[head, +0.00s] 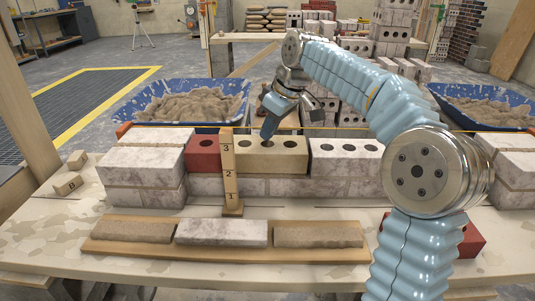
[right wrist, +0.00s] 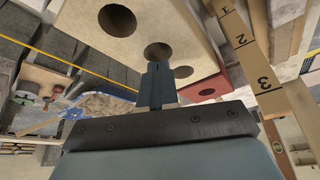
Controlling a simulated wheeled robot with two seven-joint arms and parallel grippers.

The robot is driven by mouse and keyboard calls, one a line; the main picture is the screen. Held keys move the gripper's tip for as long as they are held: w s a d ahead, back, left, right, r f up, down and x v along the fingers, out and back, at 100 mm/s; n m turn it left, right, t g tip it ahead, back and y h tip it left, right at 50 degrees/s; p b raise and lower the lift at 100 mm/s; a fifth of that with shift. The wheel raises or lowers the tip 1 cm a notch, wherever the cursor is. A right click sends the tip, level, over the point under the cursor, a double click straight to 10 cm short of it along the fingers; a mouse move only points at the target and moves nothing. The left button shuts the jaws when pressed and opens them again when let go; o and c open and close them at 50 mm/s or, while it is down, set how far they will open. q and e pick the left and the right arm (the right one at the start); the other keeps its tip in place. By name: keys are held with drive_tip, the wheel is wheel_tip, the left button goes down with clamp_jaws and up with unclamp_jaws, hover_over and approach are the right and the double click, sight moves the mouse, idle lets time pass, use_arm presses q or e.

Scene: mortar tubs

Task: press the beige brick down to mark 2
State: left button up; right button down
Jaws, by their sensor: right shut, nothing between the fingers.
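The beige brick (head: 285,158) lies in the wall's top course, with round holes in its top; it also shows in the right wrist view (right wrist: 120,50). The wooden gauge post (head: 229,187), marked 3, 2, 1 downward, stands in front of its left end and also shows in the right wrist view (right wrist: 245,45). In the head view the brick's top front edge appears near mark 3. My right gripper (head: 267,134) is shut and empty, pointing down at the brick's top by the middle hole (right wrist: 158,50). I cannot tell whether its tips touch. My left gripper is out of view.
A red brick (head: 203,155) sits left of the beige brick and a pale holed brick (head: 345,160) right. A string runs along the wall behind. A board (head: 150,251) with several bricks lies in front. Mortar tubs (head: 180,88) stand behind.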

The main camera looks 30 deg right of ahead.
sight(269, 144)
drive_tip(key=shift+f+b, duration=0.4)
drive_tip(key=shift+f, duration=0.15)
drive_tip(key=shift+s+f, duration=0.1)
drive_tip(key=shift+f, duration=0.5)
idle(1.8)
drive_tip(key=shift+r, duration=0.1)
wheel_tip(269, 144, up, 5)
drive_tip(key=p, duration=0.5)
drive_tip(key=shift+r, duration=0.2)
idle(0.3)
